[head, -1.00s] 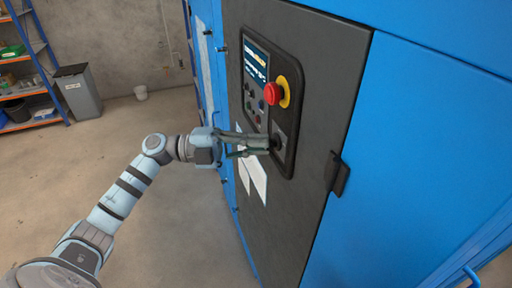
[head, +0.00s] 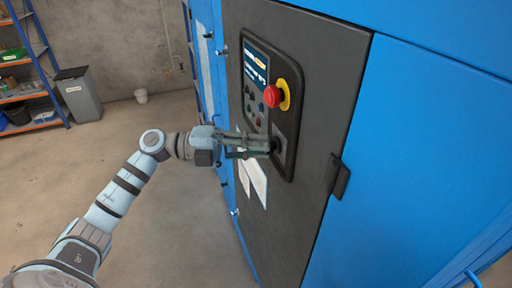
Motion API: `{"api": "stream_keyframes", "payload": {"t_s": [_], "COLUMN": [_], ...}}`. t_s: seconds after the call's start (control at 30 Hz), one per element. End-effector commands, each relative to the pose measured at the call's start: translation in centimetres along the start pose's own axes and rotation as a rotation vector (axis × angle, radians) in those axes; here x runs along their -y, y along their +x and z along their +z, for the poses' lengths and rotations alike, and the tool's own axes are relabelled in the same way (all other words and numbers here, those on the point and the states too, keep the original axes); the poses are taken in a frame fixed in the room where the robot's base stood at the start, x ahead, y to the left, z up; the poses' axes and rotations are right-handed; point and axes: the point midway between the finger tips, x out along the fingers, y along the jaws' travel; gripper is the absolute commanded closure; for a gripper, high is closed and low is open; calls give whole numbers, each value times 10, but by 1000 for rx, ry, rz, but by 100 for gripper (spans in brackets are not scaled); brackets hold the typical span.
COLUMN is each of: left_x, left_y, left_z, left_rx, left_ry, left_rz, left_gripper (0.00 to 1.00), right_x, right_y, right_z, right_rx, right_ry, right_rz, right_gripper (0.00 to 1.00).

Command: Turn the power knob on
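The power knob (head: 276,145) is a small black knob on a grey square plate, low on the black control panel (head: 289,168) of the dark grey cabinet door. My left gripper (head: 268,146) reaches in from the left with its fingertips at the knob. The fingers partly cover the knob, and I cannot tell whether they are closed on it or only beside it. The angle of the knob is hard to read. My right gripper is not in view.
A red emergency stop button (head: 273,96) on a yellow base sits just above the knob. A display (head: 255,68) and small buttons are on the same panel. A black door handle (head: 338,176) sticks out to the right.

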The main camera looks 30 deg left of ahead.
Motion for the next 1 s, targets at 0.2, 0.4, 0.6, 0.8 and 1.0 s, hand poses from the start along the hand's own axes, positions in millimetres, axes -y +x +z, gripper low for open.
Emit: {"api": "stream_keyframes", "payload": {"t_s": [0.2,0.4,0.6,0.8,1.0], "left_x": [0,-1,-3,-2,0], "left_y": [0,-6,-51,-102,-120], "left_z": [0,0,0,1,0], "left_rx": [-1,0,2,2,-1], "left_ry": [-1,-2,-6,-6,-1], "left_rz": [0,3,10,7,1], "left_gripper": [71,71,71,71,71], "right_x": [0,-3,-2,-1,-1], "right_y": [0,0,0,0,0], "right_z": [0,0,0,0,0], "right_rx": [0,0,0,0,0], "right_ry": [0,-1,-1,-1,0], "right_rz": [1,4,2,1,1], "right_gripper": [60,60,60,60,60]}}
